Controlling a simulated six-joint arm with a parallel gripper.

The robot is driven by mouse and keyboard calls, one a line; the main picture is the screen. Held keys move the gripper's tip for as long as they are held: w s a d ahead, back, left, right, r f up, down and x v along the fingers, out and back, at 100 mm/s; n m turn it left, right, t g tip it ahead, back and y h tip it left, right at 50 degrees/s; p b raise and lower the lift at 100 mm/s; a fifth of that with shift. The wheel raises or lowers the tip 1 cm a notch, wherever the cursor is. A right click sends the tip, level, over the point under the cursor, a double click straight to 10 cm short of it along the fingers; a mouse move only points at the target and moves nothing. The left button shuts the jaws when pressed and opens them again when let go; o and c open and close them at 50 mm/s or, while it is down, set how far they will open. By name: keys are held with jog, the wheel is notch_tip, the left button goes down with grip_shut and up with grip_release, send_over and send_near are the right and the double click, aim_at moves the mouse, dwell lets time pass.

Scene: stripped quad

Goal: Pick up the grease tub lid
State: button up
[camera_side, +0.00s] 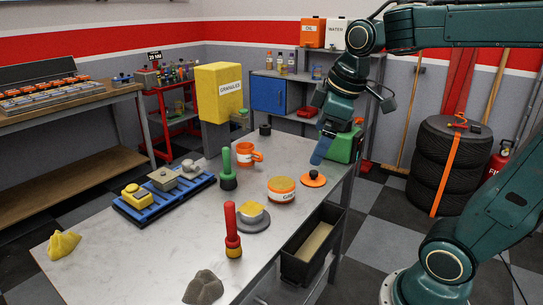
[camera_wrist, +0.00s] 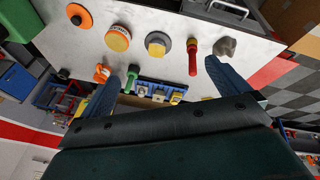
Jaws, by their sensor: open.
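The grease tub lid is an orange disc with a dark knob (camera_side: 314,180), lying flat on the steel table near its right edge. It also shows at the upper left of the wrist view (camera_wrist: 79,17), outside the gap between my fingers. The orange-and-yellow grease tub (camera_side: 281,191) stands on the table to the left of the lid; it shows in the wrist view too (camera_wrist: 118,39). My gripper (camera_side: 318,158) has blue fingers and hangs above the table, over the lid's side of it in the side view. In the wrist view my gripper (camera_wrist: 172,66) is open and empty.
An orange mug (camera_side: 246,154), a green-handled tool (camera_side: 228,168), a grey dish with a yellow block (camera_side: 253,217) and a red-handled tool (camera_side: 232,232) stand nearby. A green canister (camera_side: 346,145) is behind my gripper. A black drawer (camera_side: 308,245) sticks out below the table's edge.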

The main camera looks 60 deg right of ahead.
jog(key=w+d+n+g, duration=0.2)
jog(key=w+d+n, duration=0.2)
jog(key=w+d, duration=0.4)
jog(key=n+g, duration=0.2)
jog(key=n, duration=0.7)
send_over(314, 172)
notch_tip(314, 172, down, 16)
jog(key=shift+w+y, duration=0.15)
jog(key=shift+y, duration=0.25)
jog(key=shift+f, duration=0.1)
jog(key=shift+f, duration=4.3)
jog(key=shift+f, duration=0.1)
jog(key=shift+f, duration=2.5)
